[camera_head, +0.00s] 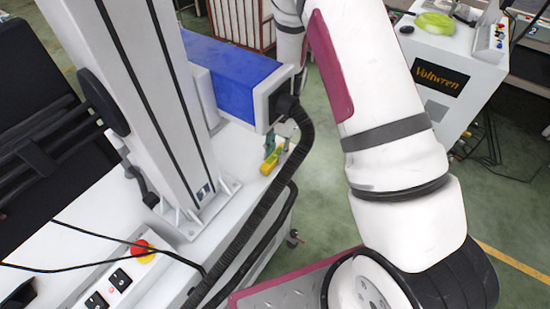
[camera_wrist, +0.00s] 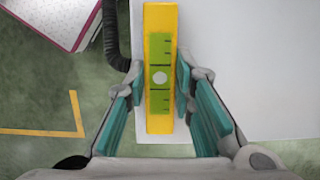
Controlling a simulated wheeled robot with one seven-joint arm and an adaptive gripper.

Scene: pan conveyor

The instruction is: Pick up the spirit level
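The spirit level (camera_wrist: 160,22) is a yellow bar with a green panel, dark tick marks and a pale round spot. It stretches up and down the middle of the wrist view, over a white surface. In the head view the spirit level (camera_head: 271,161) is a small yellow piece near the white table's edge. My gripper (camera_wrist: 160,76) is open, with one teal finger on each side of the level's lower part. The fingertips look close to its sides; I cannot tell whether they touch. In the head view my gripper (camera_head: 277,143) is small and partly hidden.
The white table (camera_head: 238,150) carries a blue and white machine (camera_head: 232,75) and a grey column (camera_head: 160,90). A black hose (camera_head: 285,170) runs beside the level. A red button (camera_head: 142,250) is at the lower left. Green floor is open to the right.

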